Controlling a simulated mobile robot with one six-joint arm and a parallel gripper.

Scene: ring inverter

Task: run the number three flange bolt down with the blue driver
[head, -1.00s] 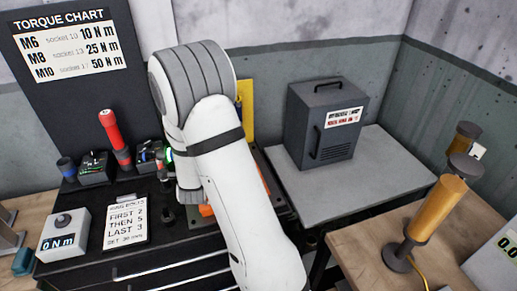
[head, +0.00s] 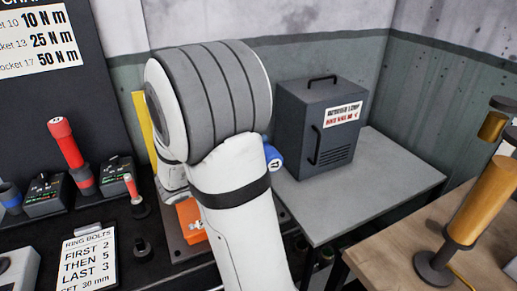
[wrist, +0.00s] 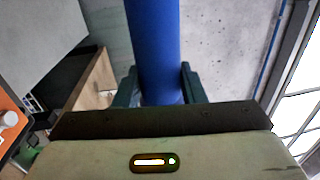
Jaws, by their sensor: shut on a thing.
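My gripper (wrist: 158,86) is shut on the blue driver (wrist: 153,40), whose thick blue shaft runs up between the two fingers in the wrist view. In the head view a blue end of it (head: 273,157) with a white mark shows at the right side of my arm. My arm hides the gripper there. An orange part (head: 190,222) on a grey plate shows partly behind my arm, and orange also shows at the left edge of the wrist view (wrist: 8,104) with a white round piece. I cannot make out the number three flange bolt.
A red driver (head: 64,143) stands on the black bench at left, near a ring bolts card (head: 88,262). A dark grey box (head: 318,125) stands on a grey table (head: 385,188). A wooden bench with an orange-yellow cylinder (head: 480,200) is at right.

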